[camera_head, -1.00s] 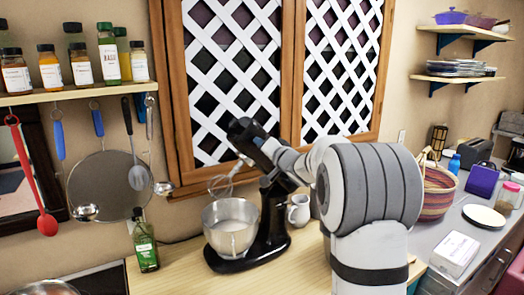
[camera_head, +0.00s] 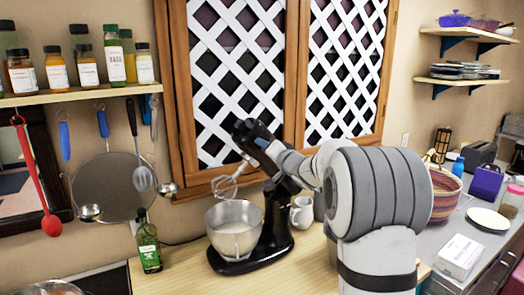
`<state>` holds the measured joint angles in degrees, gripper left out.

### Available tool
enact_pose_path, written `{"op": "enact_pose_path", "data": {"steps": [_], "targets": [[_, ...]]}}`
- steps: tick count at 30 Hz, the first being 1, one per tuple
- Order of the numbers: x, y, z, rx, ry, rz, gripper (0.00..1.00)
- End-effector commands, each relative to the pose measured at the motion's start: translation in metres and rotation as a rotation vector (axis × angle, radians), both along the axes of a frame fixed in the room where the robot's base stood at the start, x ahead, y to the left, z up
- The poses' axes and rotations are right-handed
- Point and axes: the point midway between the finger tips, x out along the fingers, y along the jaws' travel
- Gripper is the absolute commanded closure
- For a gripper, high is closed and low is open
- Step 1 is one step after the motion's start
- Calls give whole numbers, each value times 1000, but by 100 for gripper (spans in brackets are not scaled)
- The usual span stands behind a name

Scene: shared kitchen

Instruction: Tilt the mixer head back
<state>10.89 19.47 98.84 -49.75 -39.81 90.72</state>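The black stand mixer (camera_head: 272,222) stands on the wooden counter. Its head (camera_head: 256,140) is tilted up and back, with the wire whisk (camera_head: 229,184) hanging in the air above the steel bowl (camera_head: 234,228). The bowl sits on the mixer base and has something pale inside. My arm reaches in from the right, and its end meets the mixer head from behind. My gripper (camera_head: 277,150) is at the right side of the head, close to it or touching it. Its fingers are too small and hidden to tell whether they are open or shut.
A green bottle (camera_head: 148,248) stands left of the bowl, and a white mug (camera_head: 302,211) stands right of the mixer. A spice shelf (camera_head: 80,97) with hanging utensils is at the left. A woven basket (camera_head: 443,192) is behind my arm. The counter in front of the mixer is clear.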

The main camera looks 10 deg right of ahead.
Motion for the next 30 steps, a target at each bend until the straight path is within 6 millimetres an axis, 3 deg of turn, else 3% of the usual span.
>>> {"op": "enact_pose_path", "data": {"steps": [15, 30], "targets": [[-70, -23, -2, 0, 1, -1, 55], [-80, -25, -4, -37, 9, -43, 55]]}}
